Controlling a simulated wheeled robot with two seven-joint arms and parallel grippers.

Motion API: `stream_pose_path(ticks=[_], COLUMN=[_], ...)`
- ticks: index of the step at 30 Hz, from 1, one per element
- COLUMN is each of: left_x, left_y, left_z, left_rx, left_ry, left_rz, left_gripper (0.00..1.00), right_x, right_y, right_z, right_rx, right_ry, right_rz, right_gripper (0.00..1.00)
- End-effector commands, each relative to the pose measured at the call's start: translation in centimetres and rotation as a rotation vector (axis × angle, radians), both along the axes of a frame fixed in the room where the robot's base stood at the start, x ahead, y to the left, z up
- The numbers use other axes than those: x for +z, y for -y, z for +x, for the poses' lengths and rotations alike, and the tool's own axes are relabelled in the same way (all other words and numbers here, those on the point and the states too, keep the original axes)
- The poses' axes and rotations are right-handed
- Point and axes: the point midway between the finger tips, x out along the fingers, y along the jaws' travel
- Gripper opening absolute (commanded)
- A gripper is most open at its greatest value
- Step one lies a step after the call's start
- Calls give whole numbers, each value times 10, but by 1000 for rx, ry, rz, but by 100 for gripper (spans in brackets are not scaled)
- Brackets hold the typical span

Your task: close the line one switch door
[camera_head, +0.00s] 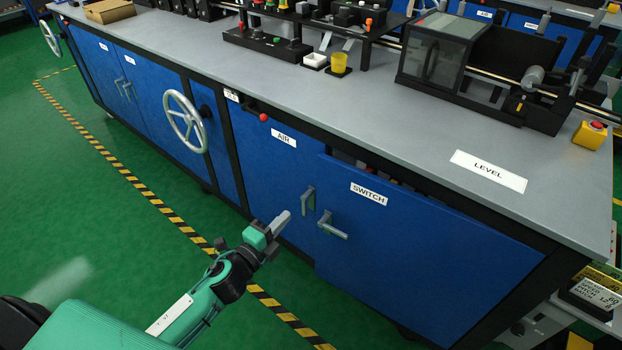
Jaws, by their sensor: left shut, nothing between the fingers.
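The blue door labelled SWITCH (430,255) stands ajar at the lower right of the bench front. A dark gap shows along its top edge, with some things inside partly visible. Its metal handle (332,228) is near its left edge, beside the handle of the AIR door (308,200). My left gripper (283,219) is shut and empty, in front of the AIR door and left of both handles. It appears apart from the SWITCH door. My right gripper is not in view.
The AIR door (265,165) looks closed. A handwheel (186,122) and a red-knobbed lever (263,117) stick out from the bench front further left. The grey benchtop (400,130) carries fixtures and a yellow emergency-stop box (590,134). Green floor (100,220) with striped tape is clear at left.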

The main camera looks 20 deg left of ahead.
Motion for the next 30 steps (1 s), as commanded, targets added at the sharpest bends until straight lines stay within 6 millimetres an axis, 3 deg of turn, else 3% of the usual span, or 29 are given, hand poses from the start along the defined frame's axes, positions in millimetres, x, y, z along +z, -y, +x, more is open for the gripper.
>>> stream_pose_path(ticks=[8,30], left_x=[-2,-2], left_y=[-3,25], left_z=[14,121], left_rx=[18,18], left_ry=[-6,-5], left_rz=[28,27], left_gripper=[0,0], right_x=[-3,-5], right_y=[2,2], right_z=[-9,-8], right_rx=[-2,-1], right_ry=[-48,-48], right_rz=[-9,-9], right_gripper=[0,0])
